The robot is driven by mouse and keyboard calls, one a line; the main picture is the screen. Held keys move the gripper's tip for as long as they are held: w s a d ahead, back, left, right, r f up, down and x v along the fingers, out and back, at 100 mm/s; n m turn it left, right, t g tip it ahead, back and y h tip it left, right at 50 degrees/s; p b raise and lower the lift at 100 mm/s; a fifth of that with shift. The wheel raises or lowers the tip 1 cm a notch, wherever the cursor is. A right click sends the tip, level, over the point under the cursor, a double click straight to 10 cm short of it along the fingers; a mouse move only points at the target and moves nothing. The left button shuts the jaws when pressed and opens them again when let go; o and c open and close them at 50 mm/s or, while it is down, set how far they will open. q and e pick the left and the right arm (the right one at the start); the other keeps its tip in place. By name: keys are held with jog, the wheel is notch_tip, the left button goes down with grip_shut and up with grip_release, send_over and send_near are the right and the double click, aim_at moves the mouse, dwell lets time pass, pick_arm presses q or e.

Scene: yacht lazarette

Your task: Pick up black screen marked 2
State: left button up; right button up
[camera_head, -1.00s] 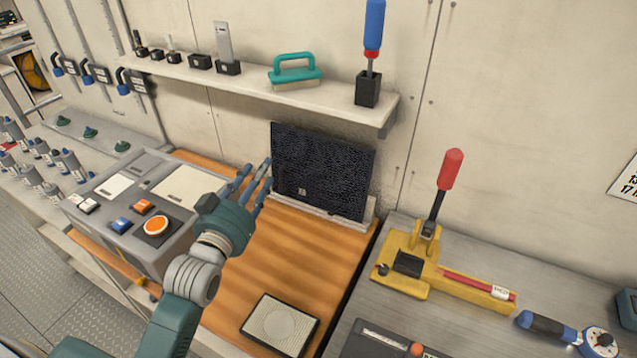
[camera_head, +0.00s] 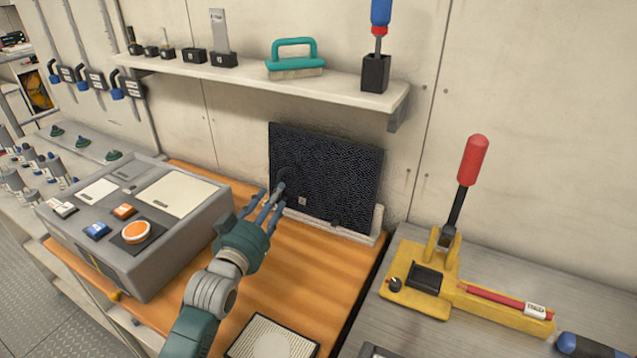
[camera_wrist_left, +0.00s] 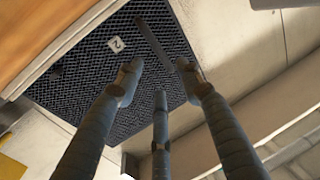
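The black mesh screen (camera_head: 335,180) stands upright in a pale holder (camera_head: 340,233) at the back of the orange wooden bench, against the wall. A small white tag marked 2 is near its lower left in the head view, and the tag also shows on the screen in the left wrist view (camera_wrist_left: 92,78). My left gripper (camera_head: 272,203) is in front of the screen's lower left, its fingers spread open and pointing at it. In the left wrist view the open fingers (camera_wrist_left: 160,85) lie across the mesh; I cannot tell if they touch it. My right gripper is not in view.
A grey control box (camera_head: 140,225) with an orange button stands left of my arm. A shelf (camera_head: 270,80) with a teal brush (camera_head: 293,58) hangs above the screen. A yellow lever tool (camera_head: 450,285) is at right. A framed pale screen (camera_head: 270,340) lies at the bench front.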

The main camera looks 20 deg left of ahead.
pick_arm(q)
jog(key=shift+w+a+p, duration=0.2)
jog(key=shift+w+p, duration=0.05)
jog(key=shift+w, duration=1.15)
jog(key=shift+w+a+p, duration=0.15)
jog(key=shift+w+p, duration=0.1)
jog(key=shift+w, duration=1.1)
jog(key=shift+s, duration=0.1)
grip_shut()
jog(key=shift+r, duration=0.15)
